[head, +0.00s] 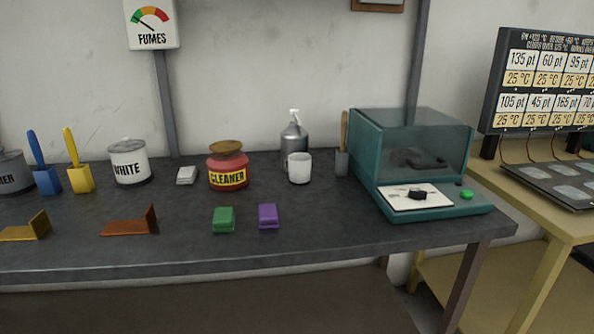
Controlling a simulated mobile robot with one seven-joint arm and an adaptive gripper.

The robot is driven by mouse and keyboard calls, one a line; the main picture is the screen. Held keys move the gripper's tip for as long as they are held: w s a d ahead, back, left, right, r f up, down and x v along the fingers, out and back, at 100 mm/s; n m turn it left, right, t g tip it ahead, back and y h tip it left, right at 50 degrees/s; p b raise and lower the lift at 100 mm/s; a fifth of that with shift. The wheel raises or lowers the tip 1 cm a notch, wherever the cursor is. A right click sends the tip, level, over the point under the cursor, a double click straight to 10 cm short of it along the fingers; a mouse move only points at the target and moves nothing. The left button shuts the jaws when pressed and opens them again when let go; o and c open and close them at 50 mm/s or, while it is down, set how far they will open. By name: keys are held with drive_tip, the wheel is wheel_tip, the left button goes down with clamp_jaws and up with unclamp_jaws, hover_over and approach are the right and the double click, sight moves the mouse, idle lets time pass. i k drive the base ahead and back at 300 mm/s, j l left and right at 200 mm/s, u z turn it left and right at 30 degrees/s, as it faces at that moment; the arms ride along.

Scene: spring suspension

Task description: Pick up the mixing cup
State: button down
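A small white cup (300,168), which looks like the mixing cup, stands upright on the dark workbench (330,220). It is right of the red cleaner jar and in front of a grey pump bottle (294,137). My gripper is not in view.
Around the cup are a red jar (228,170), a grey tool with a wooden handle (343,150) and a teal clear-lidded machine (430,199). Green (224,219) and purple (269,216) blocks lie nearer the front edge. The bench front right of them is clear.

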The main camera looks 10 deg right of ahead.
sight(299, 163)
drive_tip(key=i+l+z, duration=0.55)
drive_tip(key=i, duration=0.35)
drive_tip(key=j, duration=0.1)
